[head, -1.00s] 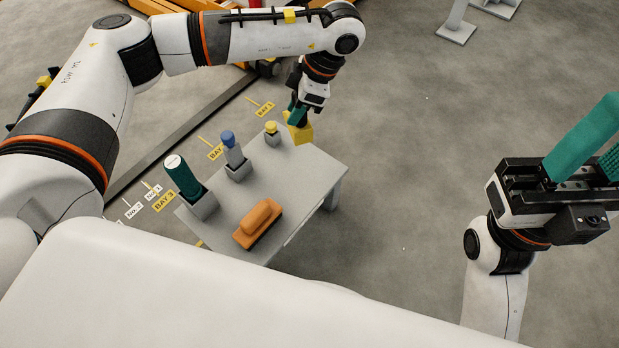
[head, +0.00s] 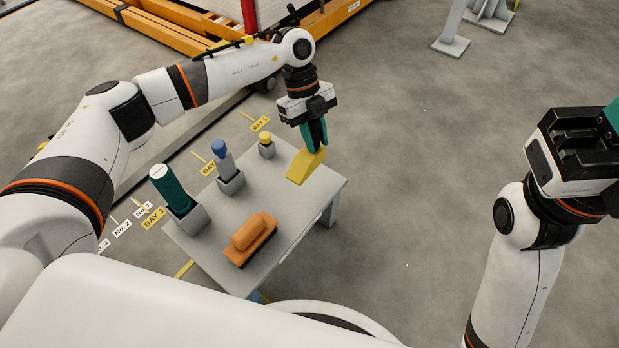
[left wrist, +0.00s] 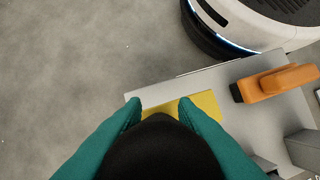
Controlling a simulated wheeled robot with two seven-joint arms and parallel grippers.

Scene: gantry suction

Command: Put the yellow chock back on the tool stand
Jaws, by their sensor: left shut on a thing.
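The yellow chock (head: 306,168) is a wedge-shaped block at the far right end of the grey tool stand (head: 290,215). My left gripper (head: 315,146) points down and is shut on the chock's upper part. In the left wrist view the chock (left wrist: 190,105) lies between the green fingertips (left wrist: 158,103), over the stand's top near its edge. I cannot tell for sure whether its underside touches the top. My right gripper (head: 600,125) is at the right edge of the head view, its fingers mostly cut off, away from the stand.
On the stand are an orange brush-like block (head: 251,240), a dark green cylinder in a holder (head: 170,188), a blue-topped item (head: 220,152) and a small yellow-topped item (head: 266,140). Orange racking (head: 180,35) stands behind.

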